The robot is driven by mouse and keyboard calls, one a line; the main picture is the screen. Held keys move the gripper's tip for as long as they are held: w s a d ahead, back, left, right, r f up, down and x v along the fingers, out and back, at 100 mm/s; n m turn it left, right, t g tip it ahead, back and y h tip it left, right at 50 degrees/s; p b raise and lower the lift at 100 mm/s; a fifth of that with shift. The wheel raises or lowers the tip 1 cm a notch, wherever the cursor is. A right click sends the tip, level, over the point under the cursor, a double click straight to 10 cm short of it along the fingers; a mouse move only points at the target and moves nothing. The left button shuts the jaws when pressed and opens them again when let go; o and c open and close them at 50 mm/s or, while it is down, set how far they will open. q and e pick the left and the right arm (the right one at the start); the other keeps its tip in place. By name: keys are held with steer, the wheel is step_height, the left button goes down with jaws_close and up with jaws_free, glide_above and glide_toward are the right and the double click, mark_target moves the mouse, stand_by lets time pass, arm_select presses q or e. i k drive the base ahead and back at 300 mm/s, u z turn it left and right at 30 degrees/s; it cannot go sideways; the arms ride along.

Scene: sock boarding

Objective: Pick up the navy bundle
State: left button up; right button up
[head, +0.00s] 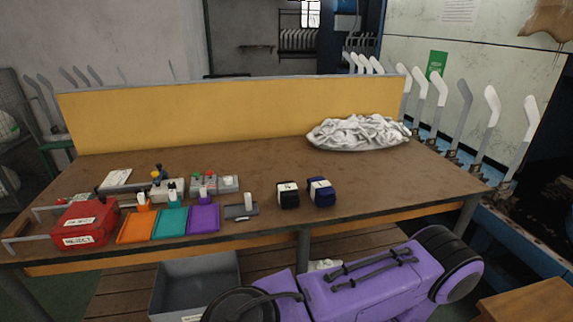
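The navy bundle (321,194) sits on the brown workbench (240,165), right of centre near the front edge. It is dark blue with a white band around it. A similar black bundle (288,196) with a white band stands just to its left, a small gap apart. Neither of my grippers is in view, and nothing is touching the navy bundle.
Orange (136,229), teal (171,223) and purple (204,220) trays and a red box (84,223) stand on the left. A white cloth pile (358,133) lies at the back right. Bench space right of the navy bundle is clear. A yellow panel (235,112) closes the back.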

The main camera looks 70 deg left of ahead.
mark_target(320, 190)
steer(key=u, duration=0.05)
steer(key=k, duration=0.25)
steer(key=u, duration=0.95)
